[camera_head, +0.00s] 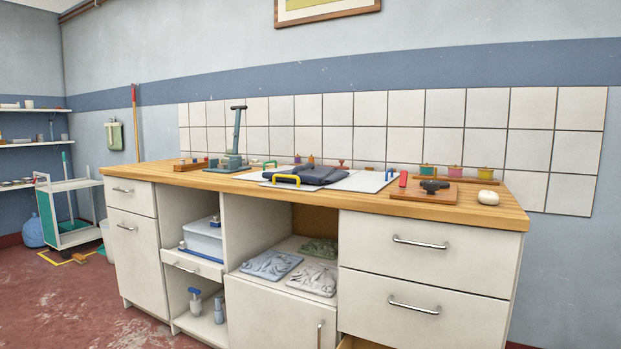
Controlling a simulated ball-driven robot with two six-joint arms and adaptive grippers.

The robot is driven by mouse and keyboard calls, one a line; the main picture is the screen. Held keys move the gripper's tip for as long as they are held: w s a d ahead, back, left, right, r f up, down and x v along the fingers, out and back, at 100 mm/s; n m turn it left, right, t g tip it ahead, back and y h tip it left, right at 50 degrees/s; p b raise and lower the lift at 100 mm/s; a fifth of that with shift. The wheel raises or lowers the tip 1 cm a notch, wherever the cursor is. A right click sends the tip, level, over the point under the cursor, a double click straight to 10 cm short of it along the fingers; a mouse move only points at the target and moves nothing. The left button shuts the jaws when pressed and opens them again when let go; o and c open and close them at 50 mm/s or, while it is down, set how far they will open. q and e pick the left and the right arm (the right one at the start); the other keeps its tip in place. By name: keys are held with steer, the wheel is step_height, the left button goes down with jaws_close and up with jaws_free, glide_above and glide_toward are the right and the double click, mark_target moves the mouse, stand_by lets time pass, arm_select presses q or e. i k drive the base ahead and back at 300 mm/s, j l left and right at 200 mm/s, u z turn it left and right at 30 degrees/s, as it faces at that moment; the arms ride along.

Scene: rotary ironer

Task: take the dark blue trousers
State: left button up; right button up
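The dark blue trousers (309,174) appear as a dark, folded bundle lying on a flat light-grey surface in the middle of the wooden worktop. A yellow handle (286,180) stands at the bundle's front left and overlaps it in the picture. Neither of my grippers shows in the head view.
The wooden worktop (470,206) tops a white cabinet with drawers and open shelves. A grey-green press-like stand (235,140) is left of the bundle. A wooden board (424,193) with a black tool and a cream round object (488,197) are to the right. Red floor is clear in front-left.

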mark_target(308, 173)
steer(key=z, duration=0.3)
steer(key=i+j+z, duration=0.4)
steer(key=j, duration=0.2)
steer(key=i+j+z, duration=0.2)
steer(key=k+j, duration=0.1)
